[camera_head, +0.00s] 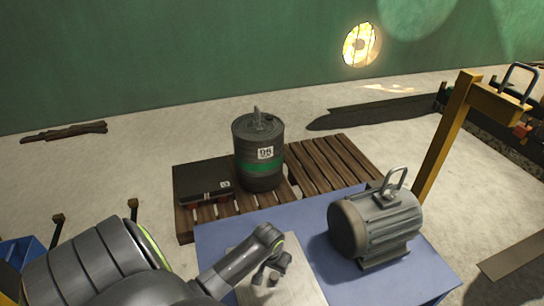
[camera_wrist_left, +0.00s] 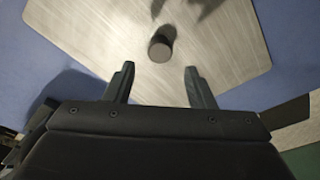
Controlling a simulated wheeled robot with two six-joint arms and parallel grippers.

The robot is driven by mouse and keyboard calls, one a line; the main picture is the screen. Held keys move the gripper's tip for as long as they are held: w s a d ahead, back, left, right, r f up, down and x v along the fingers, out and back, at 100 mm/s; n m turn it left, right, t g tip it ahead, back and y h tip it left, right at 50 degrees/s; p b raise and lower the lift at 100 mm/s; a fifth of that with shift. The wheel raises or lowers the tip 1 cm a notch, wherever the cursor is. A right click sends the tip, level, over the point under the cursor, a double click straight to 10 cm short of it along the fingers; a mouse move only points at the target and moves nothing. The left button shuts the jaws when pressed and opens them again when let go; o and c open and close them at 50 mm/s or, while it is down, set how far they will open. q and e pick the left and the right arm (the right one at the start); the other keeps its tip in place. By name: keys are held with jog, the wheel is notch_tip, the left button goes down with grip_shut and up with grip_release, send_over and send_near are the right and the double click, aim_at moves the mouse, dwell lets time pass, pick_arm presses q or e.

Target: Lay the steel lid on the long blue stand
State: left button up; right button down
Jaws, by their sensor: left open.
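The steel lid (camera_head: 302,272) is a flat, light grey plate lying on the blue stand (camera_head: 225,232). In the left wrist view the lid (camera_wrist_left: 235,50) shows brushed metal with a short round knob (camera_wrist_left: 160,46). My left gripper (camera_head: 268,276) is over the lid, open and empty. In the left wrist view its two fingers (camera_wrist_left: 160,72) are spread, with the knob beyond and between their tips. In the head view my left arm and gripper hide part of the lid and the knob. My right gripper is not in view.
A grey motor (camera_head: 375,228) with a lifting handle stands on the blue stand, right of the lid. Behind are a wooden pallet (camera_head: 330,160), a dark drum (camera_head: 258,165) and a black case (camera_head: 200,182). A yellow post (camera_head: 440,140) rises at the right.

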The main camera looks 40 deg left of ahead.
pick_arm(q)
jog(key=r, duration=0.4)
jog(key=shift+s+d+r+p, duration=0.1)
jog(key=shift+s+r+p, duration=0.15)
jog(key=shift+s+p, duration=0.15)
jog(key=shift+w, duration=0.1)
